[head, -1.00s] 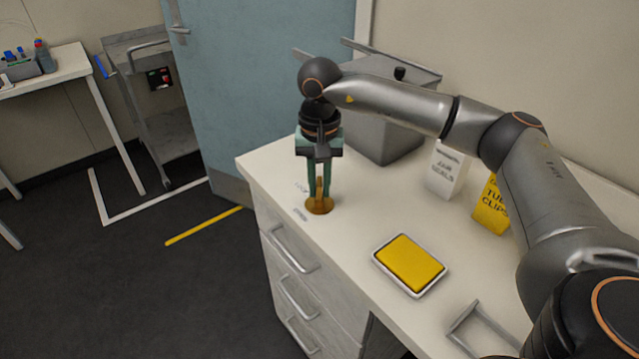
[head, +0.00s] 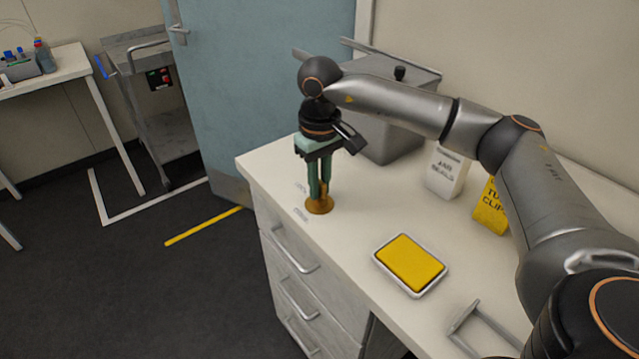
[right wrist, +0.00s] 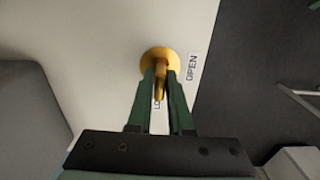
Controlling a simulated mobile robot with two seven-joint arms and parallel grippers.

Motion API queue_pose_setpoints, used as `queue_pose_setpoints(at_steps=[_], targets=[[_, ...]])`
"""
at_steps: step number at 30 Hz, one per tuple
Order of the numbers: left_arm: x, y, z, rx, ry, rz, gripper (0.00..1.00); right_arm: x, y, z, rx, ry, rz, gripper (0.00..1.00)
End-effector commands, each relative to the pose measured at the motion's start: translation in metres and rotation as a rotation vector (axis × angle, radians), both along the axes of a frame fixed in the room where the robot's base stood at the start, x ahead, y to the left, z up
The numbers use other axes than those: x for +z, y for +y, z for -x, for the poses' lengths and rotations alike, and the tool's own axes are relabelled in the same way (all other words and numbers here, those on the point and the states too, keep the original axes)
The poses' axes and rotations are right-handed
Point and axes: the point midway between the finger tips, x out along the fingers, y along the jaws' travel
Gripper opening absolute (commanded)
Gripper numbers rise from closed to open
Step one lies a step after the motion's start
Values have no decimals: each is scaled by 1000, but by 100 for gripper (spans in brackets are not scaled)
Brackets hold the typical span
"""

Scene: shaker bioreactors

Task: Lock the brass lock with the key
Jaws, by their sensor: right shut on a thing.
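The brass lock (head: 320,206) is a round brass disc on the white counter top near its far left corner. It also shows in the right wrist view (right wrist: 150,58). My right gripper (head: 319,193) points straight down over the lock, its green fingers shut on the brass key (right wrist: 161,80). The key stands upright at the lock; whether its tip is fully seated is hidden. My left gripper is out of view.
A grey box (head: 385,135) stands behind my right wrist. A yellow-topped tray (head: 410,264) lies nearer on the counter. Drawers (head: 292,255) with handles are below.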

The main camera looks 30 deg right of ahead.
Motion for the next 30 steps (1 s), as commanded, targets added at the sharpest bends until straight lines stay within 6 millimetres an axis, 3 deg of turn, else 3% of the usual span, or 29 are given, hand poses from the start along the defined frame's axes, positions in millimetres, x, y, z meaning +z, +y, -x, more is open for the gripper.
queue_pose_setpoints(at_steps=[9,10,19,30], targets=[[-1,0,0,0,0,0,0,-6,1,3,81,17,2,0],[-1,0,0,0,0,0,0,-6,1,3,80,17,2,20],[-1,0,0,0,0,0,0,-6,1,3,79,15,1,53],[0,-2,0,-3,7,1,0,2,0,1,74,3,0,53]])
